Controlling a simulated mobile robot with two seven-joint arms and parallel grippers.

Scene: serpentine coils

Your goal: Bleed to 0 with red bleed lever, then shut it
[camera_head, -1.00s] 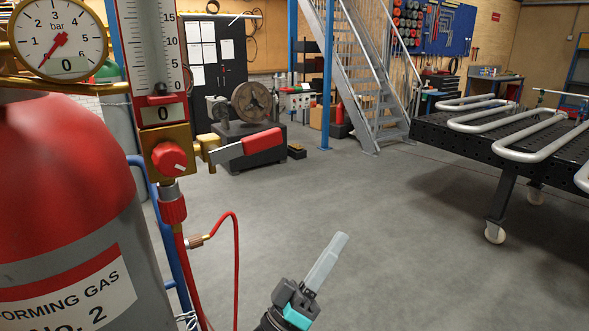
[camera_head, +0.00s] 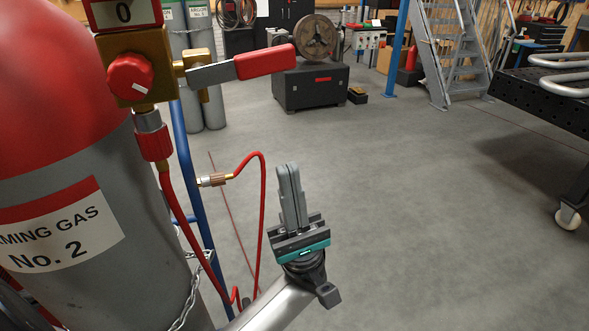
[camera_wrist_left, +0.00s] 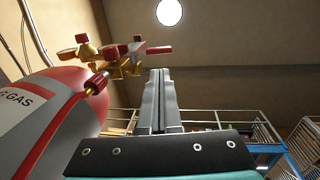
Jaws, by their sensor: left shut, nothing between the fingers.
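The red bleed lever (camera_head: 264,62) sticks out to the right from the brass block (camera_head: 139,62), with a grey shank and a red grip, tilted slightly up at its right end. In the left wrist view the red grip (camera_wrist_left: 158,49) shows small, above and beyond my fingers. A red knob (camera_head: 130,76) is on the block's front. The display (camera_head: 124,12) above it reads 0; the round dial is out of view. My left gripper (camera_head: 288,170) is shut and empty, pointing up, below the lever and apart from it. My right gripper is not in view.
The red and grey gas cylinder (camera_head: 70,190) stands at left. A red hose (camera_head: 262,215) with a brass fitting (camera_head: 213,180) loops left of my gripper, and a chain (camera_head: 188,295) hangs by the cylinder. Open floor lies to the right, with a perforated table (camera_head: 548,98) farther off.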

